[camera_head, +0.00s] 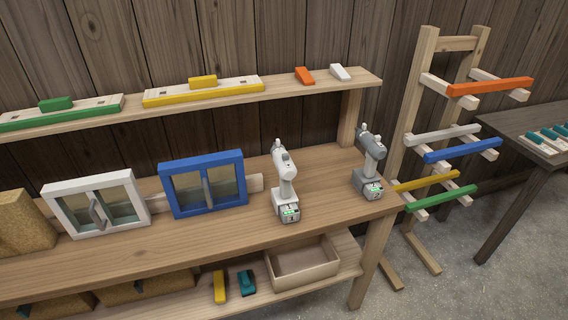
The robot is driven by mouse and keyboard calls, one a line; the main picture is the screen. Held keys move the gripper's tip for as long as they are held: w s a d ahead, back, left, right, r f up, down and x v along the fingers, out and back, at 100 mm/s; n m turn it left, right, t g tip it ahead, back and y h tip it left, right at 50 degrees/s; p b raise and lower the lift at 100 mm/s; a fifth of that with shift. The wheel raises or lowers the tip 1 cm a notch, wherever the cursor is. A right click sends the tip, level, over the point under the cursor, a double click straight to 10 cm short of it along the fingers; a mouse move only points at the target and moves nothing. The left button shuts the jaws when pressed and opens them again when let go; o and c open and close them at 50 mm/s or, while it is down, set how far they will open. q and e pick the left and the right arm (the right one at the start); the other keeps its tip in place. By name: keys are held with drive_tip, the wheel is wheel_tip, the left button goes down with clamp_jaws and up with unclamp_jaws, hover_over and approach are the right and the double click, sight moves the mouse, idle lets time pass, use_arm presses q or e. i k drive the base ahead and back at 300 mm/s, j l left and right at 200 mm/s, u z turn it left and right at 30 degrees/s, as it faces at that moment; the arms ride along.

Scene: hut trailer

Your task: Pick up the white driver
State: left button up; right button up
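The white driver (285,179) stands upright on the wooden workbench (240,232), right of the blue-framed window and near the middle of the view. Its base shows a small green light and rests near the bench's front part. A grey driver (369,162) stands upright farther right, close to the bench's right end. The two drivers are apart. Neither of my grippers shows in the head view, and nothing touches the white driver.
A blue-framed window (204,184) and a white-framed window (97,204) stand left of the white driver. A shelf (285,89) runs above the bench's back. An open box (302,263) sits on the lower shelf. A rack (412,110) with coloured bars stands at right.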

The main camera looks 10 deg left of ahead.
sight(284, 194)
drive_tip(key=i+l+u, duration=0.45)
drive_tip(key=i, duration=0.15)
drive_tip(key=i+l+u, duration=0.45)
drive_tip(key=i+l, duration=0.05)
drive_tip(key=l, duration=0.05)
